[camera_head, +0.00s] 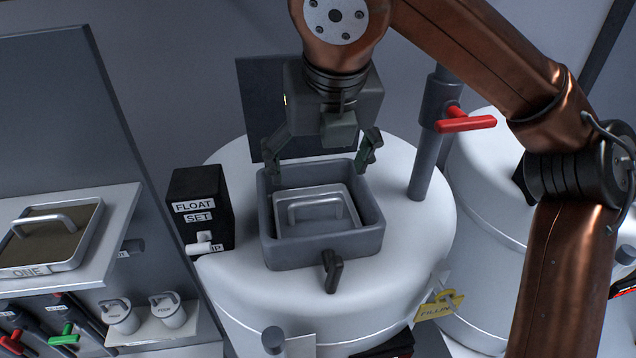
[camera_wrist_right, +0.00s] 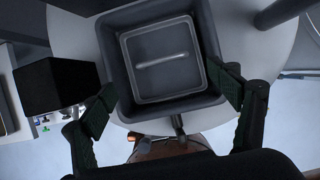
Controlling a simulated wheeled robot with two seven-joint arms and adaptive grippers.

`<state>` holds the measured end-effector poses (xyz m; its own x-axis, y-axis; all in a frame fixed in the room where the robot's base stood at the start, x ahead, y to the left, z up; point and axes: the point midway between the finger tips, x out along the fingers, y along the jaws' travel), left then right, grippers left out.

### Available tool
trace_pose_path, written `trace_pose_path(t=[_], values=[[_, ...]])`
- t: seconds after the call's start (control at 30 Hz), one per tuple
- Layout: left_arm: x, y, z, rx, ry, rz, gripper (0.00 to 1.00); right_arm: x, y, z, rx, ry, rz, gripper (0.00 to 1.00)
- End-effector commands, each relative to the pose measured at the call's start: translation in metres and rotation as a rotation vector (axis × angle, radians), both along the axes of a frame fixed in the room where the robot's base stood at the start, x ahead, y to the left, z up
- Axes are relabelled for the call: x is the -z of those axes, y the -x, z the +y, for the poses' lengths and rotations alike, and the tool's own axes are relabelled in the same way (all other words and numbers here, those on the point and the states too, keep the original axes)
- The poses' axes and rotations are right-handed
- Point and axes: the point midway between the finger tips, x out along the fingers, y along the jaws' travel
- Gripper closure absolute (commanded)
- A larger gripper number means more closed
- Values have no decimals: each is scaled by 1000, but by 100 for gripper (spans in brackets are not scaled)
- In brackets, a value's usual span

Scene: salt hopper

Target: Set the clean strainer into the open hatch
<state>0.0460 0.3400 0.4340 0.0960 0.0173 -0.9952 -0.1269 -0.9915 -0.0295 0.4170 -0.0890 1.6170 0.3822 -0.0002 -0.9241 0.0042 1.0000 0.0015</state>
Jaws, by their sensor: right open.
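The clean strainer (camera_head: 313,209) is a light grey square tray with a bar handle. It sits inside the open hatch (camera_head: 372,240), a dark grey square frame on top of the white tank. In the right wrist view the strainer (camera_wrist_right: 165,85) lies within the hatch walls (camera_wrist_right: 120,65), slightly turned against them. My right gripper (camera_head: 322,158) is open and empty above the hatch's far side, apart from the strainer's handle. Its fingers also show in the right wrist view (camera_wrist_right: 170,105). Whether the strainer is fully seated cannot be told. My left gripper is out of view.
A black FLOAT SET box (camera_head: 200,205) stands left of the hatch. A brown-filled strainer marked ONE (camera_head: 50,235) lies on a white shelf at the left. A grey pipe with a red handle (camera_head: 465,123) rises at the right. A yellow tag (camera_head: 439,306) hangs at the tank's front.

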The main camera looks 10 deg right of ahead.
Motion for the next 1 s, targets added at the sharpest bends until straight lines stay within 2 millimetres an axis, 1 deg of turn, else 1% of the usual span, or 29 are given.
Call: trace_pose_path(t=[0.03, 0.1, 0.3, 1.0], values=[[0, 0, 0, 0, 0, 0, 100, -9, 3, 1, 0, -2, -2, 18], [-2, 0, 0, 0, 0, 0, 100, -18, 7, 0, 1, 0, -2, 18], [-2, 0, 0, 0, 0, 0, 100, -30, 12, 0, 0, 0, -1, 18], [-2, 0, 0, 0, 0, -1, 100, -30, 12, 0, 0, 0, 0, 18]])
